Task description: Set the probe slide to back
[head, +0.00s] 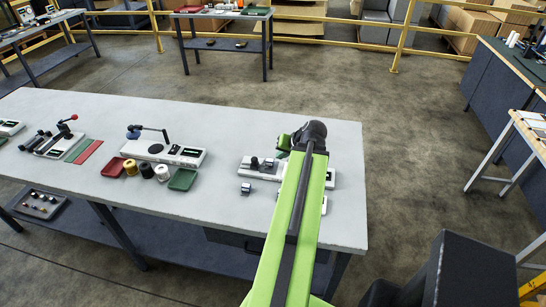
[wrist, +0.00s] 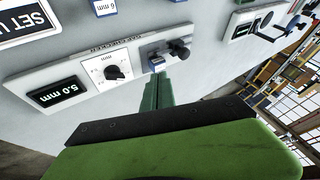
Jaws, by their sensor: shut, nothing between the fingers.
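A flat grey gap checker (head: 262,172) lies near the right end of the long table, partly hidden behind my arm. In the wrist view the checker (wrist: 75,84) has a "5.0 mm" display (wrist: 58,93), a dial with a black knob (wrist: 115,72), and a recess with a black knob (wrist: 179,48), apparently the probe slide.
A "6 mm" block (wrist: 103,7) and a "SET UP" card (wrist: 25,22) lie beyond the checker. Other devices, red and green trays (head: 183,179) and small jars stand along the table (head: 230,130) to the left.

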